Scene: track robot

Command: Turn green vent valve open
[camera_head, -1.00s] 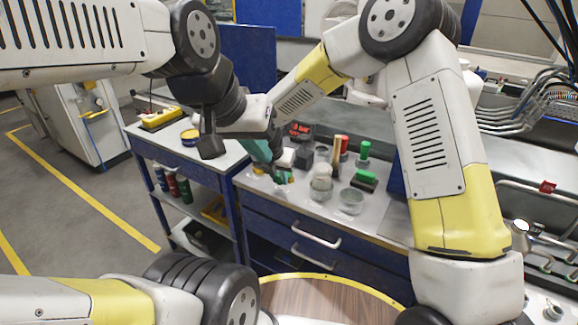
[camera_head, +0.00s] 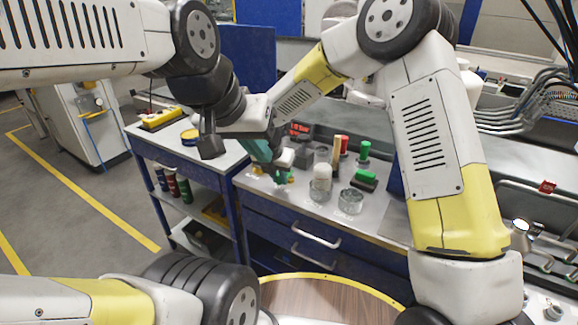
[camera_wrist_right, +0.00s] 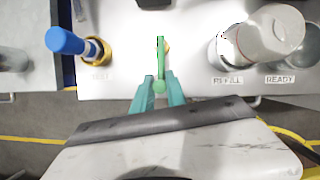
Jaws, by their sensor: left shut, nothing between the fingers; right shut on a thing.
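In the right wrist view, the teal fingers of my right gripper (camera_wrist_right: 160,88) are closed around the rounded near end of a green valve handle (camera_wrist_right: 160,62). The handle points straight away from the gripper, and a little yellow shows beside its far part. In the head view, my right gripper (camera_head: 276,168) reaches down to the bench top; its fingers and the wrist partly hide the valve there. My left gripper (camera_head: 210,146) is a dark shape higher up at left, away from the valve and empty; its fingertips are hard to make out.
A blue-handled valve with a yellow base (camera_wrist_right: 78,45) stands left of the green one. Clear jars (camera_head: 351,201) stand to the right, by labels reading REFILL and READY. A green-topped item (camera_head: 364,151) and a lit red display (camera_head: 299,128) are farther back. A blue cart (camera_head: 180,153) stands at left.

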